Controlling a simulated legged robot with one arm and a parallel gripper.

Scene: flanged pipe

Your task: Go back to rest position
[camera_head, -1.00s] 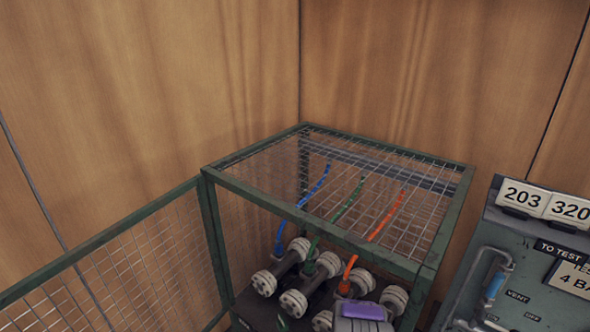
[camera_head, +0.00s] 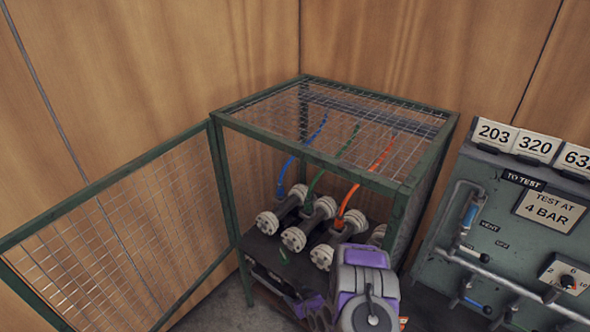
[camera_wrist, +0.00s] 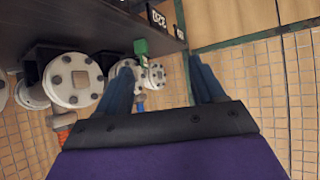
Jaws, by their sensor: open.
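My gripper (camera_wrist: 164,84) is open, with its two blue-grey fingers apart and nothing between them. In the head view my purple and grey arm is in front of the cage's lower right, and the fingertips are not clear. Flanged pipes with pale grey flanges (camera_head: 294,239) lie on a dark bench (camera_head: 262,246) inside the green mesh cage (camera_head: 330,165). Blue (camera_head: 292,160), green (camera_head: 330,171) and orange (camera_head: 367,181) hoses run up from them. A flange (camera_wrist: 73,79) shows left of the fingers in the wrist view, apart from them.
An open mesh door (camera_head: 120,240) extends left from the cage. A test panel (camera_head: 510,230) with gauge knob, valves and number plates stands at the right. A small green piece (camera_wrist: 141,47) is at the bench edge. Wooden walls close the corner behind.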

